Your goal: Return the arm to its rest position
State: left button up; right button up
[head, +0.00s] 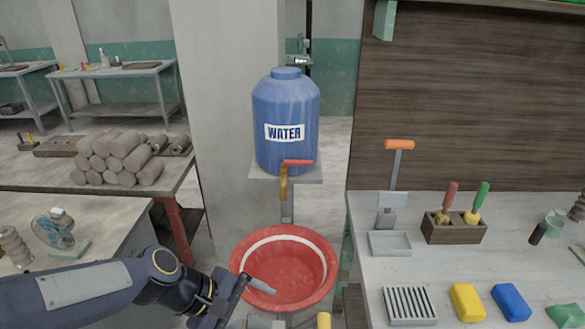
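My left arm (90,291) reaches in from the left along the bottom of the head view. My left gripper (250,292) is at the near-left rim of the red basin (318,246), with one grey finger overlapping the basin in the picture. The other finger is not clear, so I cannot tell whether the gripper is open or shut, or whether it holds anything. My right gripper is not in view.
A blue water barrel (287,125) with a red-handled tap stands behind the basin. The right worktable (375,270) holds a tool block (453,233), a slotted tray (410,303), and yellow (467,303) and blue (510,302) blocks. A fan (55,229) stands on the left table.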

pick_arm(q)
jog(key=s+a+r+m+t+y, duration=0.3)
jog(key=s+a+m+y, duration=0.1)
jog(key=s+a+m, duration=0.5)
jog(key=s+a, duration=0.2)
jog(key=a, duration=0.1)
jog(key=shift+s+a+t, duration=0.4)
